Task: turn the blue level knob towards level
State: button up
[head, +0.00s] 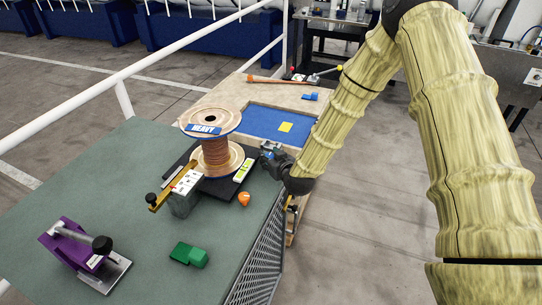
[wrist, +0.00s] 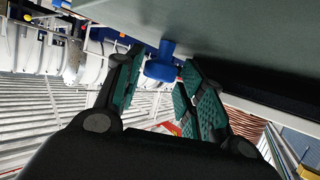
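The blue level knob (wrist: 162,67) shows in the wrist view as a T-shaped piece under the green bench top. My gripper (wrist: 160,75) is open, with one green-padded finger on each side of the knob; whether either pad touches it I cannot tell.
A wooden spool marked HEAVY (head: 215,155) stands on the dark plate. An orange knob (head: 244,199), a green block (head: 189,254) and a purple tool (head: 75,248) sit on the green bench (head: 135,160). A blue-topped tray (head: 265,123) lies behind. Open floor shows at right.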

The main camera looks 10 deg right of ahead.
jog(key=shift+w+f, duration=0.3)
jog(key=shift+w, duration=0.05)
jog(key=shift+s+r, duration=0.15)
jog(key=shift+c, duration=0.5)
jog(key=c, duration=0.6)
jog(key=shift+d+n+y+b, duration=0.1)
jog(key=shift+n+y+b, duration=0.2)
jog(key=shift+b, duration=0.2)
